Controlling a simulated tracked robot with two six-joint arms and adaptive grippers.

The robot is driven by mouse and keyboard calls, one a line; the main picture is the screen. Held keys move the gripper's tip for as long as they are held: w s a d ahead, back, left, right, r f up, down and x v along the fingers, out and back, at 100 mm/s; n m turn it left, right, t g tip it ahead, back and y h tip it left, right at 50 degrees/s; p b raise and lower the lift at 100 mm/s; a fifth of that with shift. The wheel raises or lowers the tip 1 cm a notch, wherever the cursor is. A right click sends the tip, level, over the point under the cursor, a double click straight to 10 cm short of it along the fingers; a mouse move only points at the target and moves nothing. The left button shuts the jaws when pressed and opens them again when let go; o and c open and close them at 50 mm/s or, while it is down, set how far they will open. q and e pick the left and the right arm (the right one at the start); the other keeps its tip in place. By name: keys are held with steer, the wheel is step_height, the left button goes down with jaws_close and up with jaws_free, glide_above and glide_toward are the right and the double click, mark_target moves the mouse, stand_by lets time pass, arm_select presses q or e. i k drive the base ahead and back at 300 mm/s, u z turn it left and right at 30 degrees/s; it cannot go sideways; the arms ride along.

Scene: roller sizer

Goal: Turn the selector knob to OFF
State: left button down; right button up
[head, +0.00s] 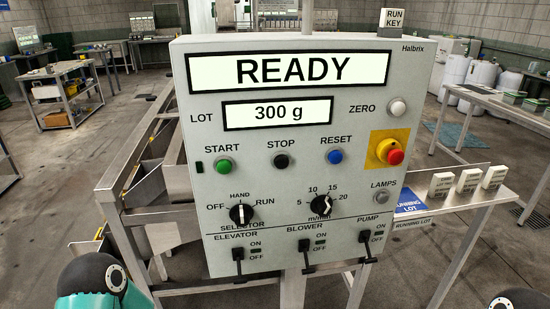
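The selector knob (241,214) is a round black knob with a white pointer line, low on the left of the grey control panel (290,135). Its pointer stands about upright, toward HAND. OFF is printed to the left of the knob and RUN to the right. The display (290,70) reads READY. No gripper touches the knob. Both grippers are out of view; only a teal and black part of my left arm shows at the lower left, and a dark part of my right arm at the lower right corner.
A black speed knob (321,205) sits right of the selector. Elevator (238,254), blower (306,246) and pump (366,240) levers stick out below. A red emergency stop (391,154) is on the right. A side table (450,215) holds small labelled blocks. Space before the panel looks clear.

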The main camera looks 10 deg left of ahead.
mark_target(242, 214)
steer(key=k, duration=0.5)
steer(key=z, duration=0.85)
steer(key=i, duration=0.15)
steer(key=u, duration=3.05)
steer(key=i, duration=0.55)
steer(key=z, duration=3.95)
steer(key=k, duration=0.1)
steer(key=u, duration=2.75)
